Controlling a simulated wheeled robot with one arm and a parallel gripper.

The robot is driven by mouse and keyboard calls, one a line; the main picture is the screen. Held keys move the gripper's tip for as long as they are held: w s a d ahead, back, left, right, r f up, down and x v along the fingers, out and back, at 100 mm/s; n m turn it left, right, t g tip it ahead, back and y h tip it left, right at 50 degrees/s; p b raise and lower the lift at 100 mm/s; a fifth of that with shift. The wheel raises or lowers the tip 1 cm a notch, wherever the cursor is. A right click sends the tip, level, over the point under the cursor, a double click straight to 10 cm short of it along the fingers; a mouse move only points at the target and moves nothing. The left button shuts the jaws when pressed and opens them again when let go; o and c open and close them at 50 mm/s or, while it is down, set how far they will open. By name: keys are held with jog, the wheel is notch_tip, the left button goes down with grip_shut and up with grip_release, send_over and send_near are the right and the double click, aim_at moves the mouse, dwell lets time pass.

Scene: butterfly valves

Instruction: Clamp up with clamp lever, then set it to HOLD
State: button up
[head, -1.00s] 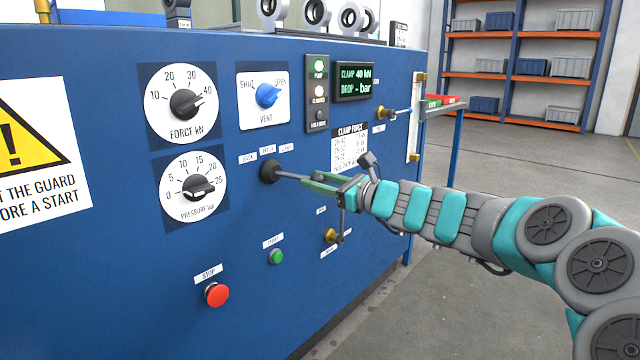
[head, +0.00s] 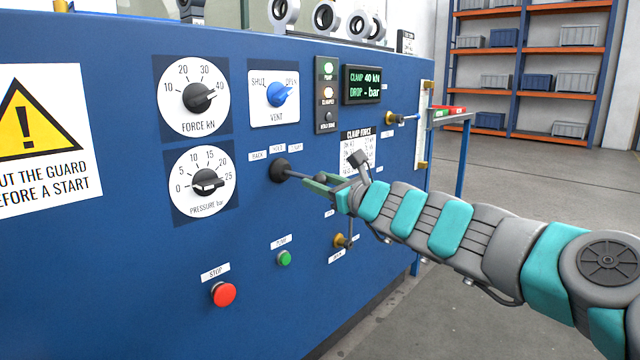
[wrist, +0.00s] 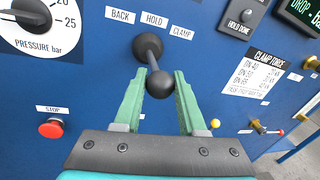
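The clamp lever is a dark rod with a round black knob (wrist: 160,85), coming out of a black boot (head: 279,170) on the blue panel. BACK, HOLD (wrist: 154,19) and CLAMP labels sit above the boot. My gripper (head: 316,182) has its green fingers on either side of the knob. The display (head: 368,84) reads CLAMP 40 kN. The pump and clamped lamps are lit; the hold done lamp (head: 327,116) is dark.
A red stop button (head: 223,294) and a green button (head: 284,258) sit below the lever. A small brass-based lever (head: 342,241) is close under my arm. Dials (head: 204,184) and a blue vent knob (head: 278,94) are up left. Open floor lies to the right.

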jog(key=o, duration=0.4)
jog(key=shift+o, duration=0.2)
jog(key=p+v, duration=0.1)
jog(key=v, duration=0.5)
jog(key=shift+s+d, duration=0.2)
jog(key=shift+d, duration=0.15)
jog(key=shift+s+d, duration=0.25)
jog(key=shift+s, duration=0.3)
